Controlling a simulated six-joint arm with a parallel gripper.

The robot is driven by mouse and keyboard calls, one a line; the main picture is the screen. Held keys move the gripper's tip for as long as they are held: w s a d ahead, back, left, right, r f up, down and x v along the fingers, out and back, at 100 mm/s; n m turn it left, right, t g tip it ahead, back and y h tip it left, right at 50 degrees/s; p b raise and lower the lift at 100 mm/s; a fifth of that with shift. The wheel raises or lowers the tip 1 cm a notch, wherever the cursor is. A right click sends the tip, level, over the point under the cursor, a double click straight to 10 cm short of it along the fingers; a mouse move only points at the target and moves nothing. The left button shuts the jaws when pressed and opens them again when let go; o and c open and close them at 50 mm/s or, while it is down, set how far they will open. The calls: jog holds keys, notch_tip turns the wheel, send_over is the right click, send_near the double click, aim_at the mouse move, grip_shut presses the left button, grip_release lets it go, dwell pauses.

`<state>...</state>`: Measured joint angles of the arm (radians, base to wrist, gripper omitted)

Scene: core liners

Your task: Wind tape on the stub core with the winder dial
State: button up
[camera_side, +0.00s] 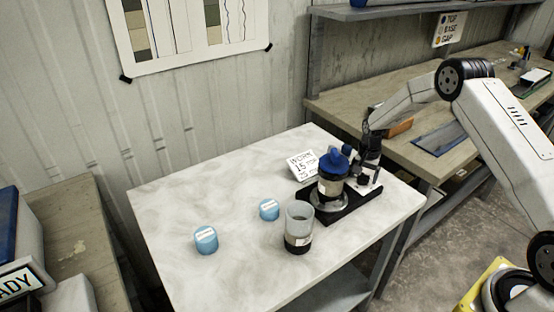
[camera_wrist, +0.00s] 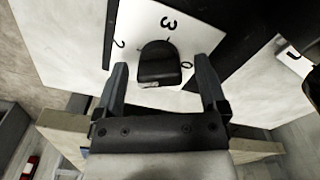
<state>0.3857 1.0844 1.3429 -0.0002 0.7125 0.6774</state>
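The winder (camera_side: 345,205) has a black base on the white table, with a silver round plate at its front end. On the plate stands a dark upright cylinder with a pale label and a blue top (camera_side: 332,162), perhaps the stub core. In the wrist view a black dial knob (camera_wrist: 162,60) sits on a white face marked 0, 2 and 3. My gripper (camera_wrist: 161,70) is open, with one finger on each side of the knob and visible gaps. In the side view my gripper (camera_side: 366,176) is at the winder's back end, partly hiding the dial.
A translucent cup (camera_side: 299,212) with a black lower part stands in front of the winder. Two blue caps (camera_side: 206,240) (camera_side: 269,209) lie to the left. A lettered card (camera_side: 303,164) stands behind the winder. The left of the white table (camera_side: 165,215) is clear.

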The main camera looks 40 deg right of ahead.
aim_at(364, 174)
jog(key=shift+r, duration=0.1)
jog(key=shift+r, duration=3.8)
jog(key=c, duration=0.4)
jog(key=n, duration=0.5)
jog(key=shift+r, duration=0.15)
jog(key=shift+c, duration=0.2)
jog(key=n, duration=0.4)
jog(key=shift+r+n, duration=0.1)
jog(key=shift+n, duration=0.2)
jog(key=n, duration=0.4)
jog(key=shift+r, duration=0.15)
jog(key=n, duration=0.4)
jog(key=shift+r, duration=0.1)
